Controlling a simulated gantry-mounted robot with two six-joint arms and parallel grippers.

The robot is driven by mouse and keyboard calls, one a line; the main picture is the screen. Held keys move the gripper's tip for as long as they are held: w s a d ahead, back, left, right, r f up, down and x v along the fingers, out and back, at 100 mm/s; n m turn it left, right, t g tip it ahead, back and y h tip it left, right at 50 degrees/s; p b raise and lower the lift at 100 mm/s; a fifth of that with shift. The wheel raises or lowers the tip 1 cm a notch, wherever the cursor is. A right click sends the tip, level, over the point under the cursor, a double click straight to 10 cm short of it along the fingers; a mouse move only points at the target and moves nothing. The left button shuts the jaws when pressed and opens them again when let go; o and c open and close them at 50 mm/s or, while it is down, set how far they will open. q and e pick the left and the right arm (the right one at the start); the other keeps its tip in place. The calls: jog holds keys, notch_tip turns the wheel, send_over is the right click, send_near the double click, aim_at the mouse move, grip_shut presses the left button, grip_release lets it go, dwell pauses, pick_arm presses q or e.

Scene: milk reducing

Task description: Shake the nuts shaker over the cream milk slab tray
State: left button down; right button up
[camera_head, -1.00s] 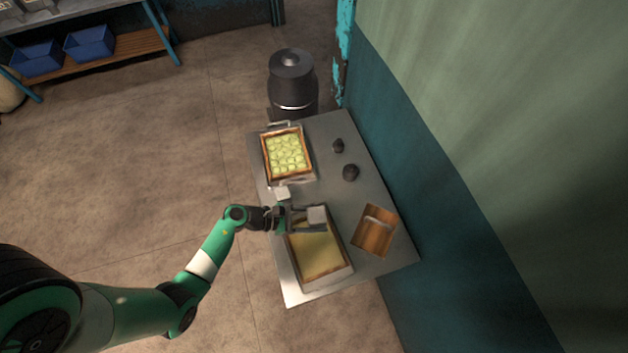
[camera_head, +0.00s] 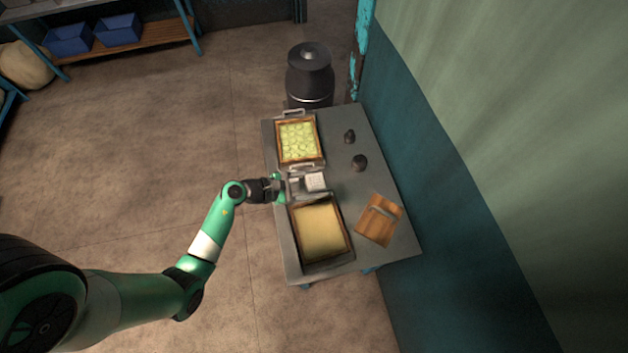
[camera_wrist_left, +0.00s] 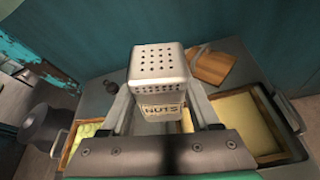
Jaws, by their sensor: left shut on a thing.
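The nuts shaker (camera_head: 315,181) is a pale metal box with a perforated top. In the left wrist view the shaker (camera_wrist_left: 160,78) shows its holes and a "NUTS" label, upright between the fingers. My left gripper (camera_head: 302,184) is shut on it, just beyond the far edge of the cream milk slab tray. That tray (camera_head: 349,262) holds a flat, pale yellow slab in a brown frame. It lies on the near part of the metal table. My right gripper is in neither view.
A second tray (camera_head: 300,167) with green round pieces lies on the far part of the metal table (camera_head: 352,205). A wooden board with a handle (camera_head: 379,222) and two dark lumps (camera_head: 359,162) lie to the right. A dark canister (camera_head: 309,75) stands behind the table.

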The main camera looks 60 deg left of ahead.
pick_arm(q)
jog(key=s+d+f+m+t+y+b, duration=0.1)
jog(key=d+f+m+t+y+b, duration=0.4)
jog(key=b, duration=0.7)
jog(key=m+t+h+b, duration=0.1)
jog(key=m+b, duration=0.8)
jog(key=b, duration=1.3)
send_over(317, 219)
notch_tip(317, 219, down, 8)
jog(key=shift+r, duration=0.2)
jog(key=shift+m+b, duration=0.5)
jog(key=shift+b, duration=0.1)
